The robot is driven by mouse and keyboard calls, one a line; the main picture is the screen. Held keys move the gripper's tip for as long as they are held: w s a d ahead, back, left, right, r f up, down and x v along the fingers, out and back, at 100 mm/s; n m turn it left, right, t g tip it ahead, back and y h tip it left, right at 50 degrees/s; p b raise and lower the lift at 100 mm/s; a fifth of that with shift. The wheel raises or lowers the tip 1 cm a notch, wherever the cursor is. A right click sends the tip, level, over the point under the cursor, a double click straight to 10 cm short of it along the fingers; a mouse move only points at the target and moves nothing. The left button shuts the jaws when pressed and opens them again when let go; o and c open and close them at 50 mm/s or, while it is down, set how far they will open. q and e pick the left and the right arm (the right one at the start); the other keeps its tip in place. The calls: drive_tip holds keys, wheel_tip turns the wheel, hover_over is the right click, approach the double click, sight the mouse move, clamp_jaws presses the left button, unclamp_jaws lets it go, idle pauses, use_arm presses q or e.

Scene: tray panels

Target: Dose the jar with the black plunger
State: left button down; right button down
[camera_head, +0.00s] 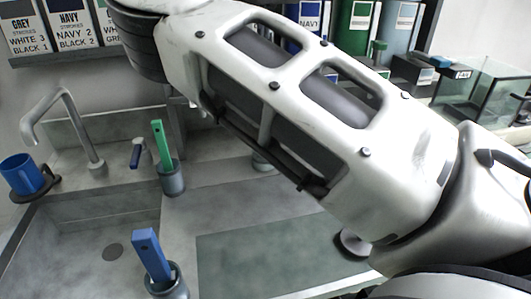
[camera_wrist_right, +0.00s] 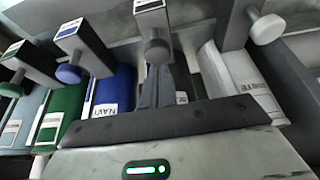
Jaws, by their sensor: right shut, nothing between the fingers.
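My right arm crosses the head view from the lower right to the top left; its gripper does not show there. In the right wrist view my right gripper (camera_wrist_right: 160,88) is shut with nothing between its fingers. Its fingertips are close to a dark grey plunger knob (camera_wrist_right: 155,50) under a bracket; whether they touch I cannot tell. This knob sits between the blue and white ones, and looks like the black plunger. The canister under it is mostly hidden behind the gripper. I cannot make out the jar for certain; my arm covers much of the counter. My left gripper is not in view.
Navy (camera_head: 308,22), green (camera_head: 357,28) and pale (camera_head: 400,28) canisters stand at the back. A white canister (camera_wrist_right: 238,78) is right of the gripper. Cups with green (camera_head: 172,180) and blue handles, a blue mug (camera_head: 20,174), a tap (camera_head: 75,120) and glass tanks (camera_head: 490,88) surround the counter.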

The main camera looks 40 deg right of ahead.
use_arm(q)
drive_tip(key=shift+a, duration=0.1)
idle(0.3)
use_arm(e)
drive_tip(key=shift+r+p, duration=0.35)
drive_tip(key=shift+r, duration=0.1)
wheel_tip(320, 180, up, 3)
drive_tip(key=p, duration=0.3)
drive_tip(key=shift+f, duration=0.15)
use_arm(q)
drive_tip(key=p, duration=0.1)
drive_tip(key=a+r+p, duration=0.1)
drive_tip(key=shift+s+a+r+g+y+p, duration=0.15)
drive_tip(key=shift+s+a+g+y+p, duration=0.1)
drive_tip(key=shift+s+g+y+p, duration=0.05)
use_arm(e)
wheel_tip(320, 180, up, 2)
drive_tip(key=shift+r, duration=0.25)
